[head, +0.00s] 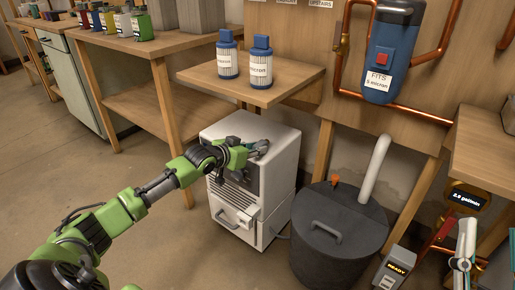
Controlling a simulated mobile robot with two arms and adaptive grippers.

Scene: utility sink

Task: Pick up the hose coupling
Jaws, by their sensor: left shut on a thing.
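My left gripper (258,149) is at the top front edge of a white appliance (275,133), with its arm reaching in from the lower left. It is shut on a small grey piece, which appears to be the hose coupling (263,145). The fingers hide most of this piece, and I cannot tell whether it still touches the appliance top.
A dark lidded tub (338,235) with a pale pipe stands right of the appliance. A wooden shelf (255,92) with two blue-capped filters overhangs behind. A blue filter housing (391,55) and copper pipes are on the wall. Open floor lies at left.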

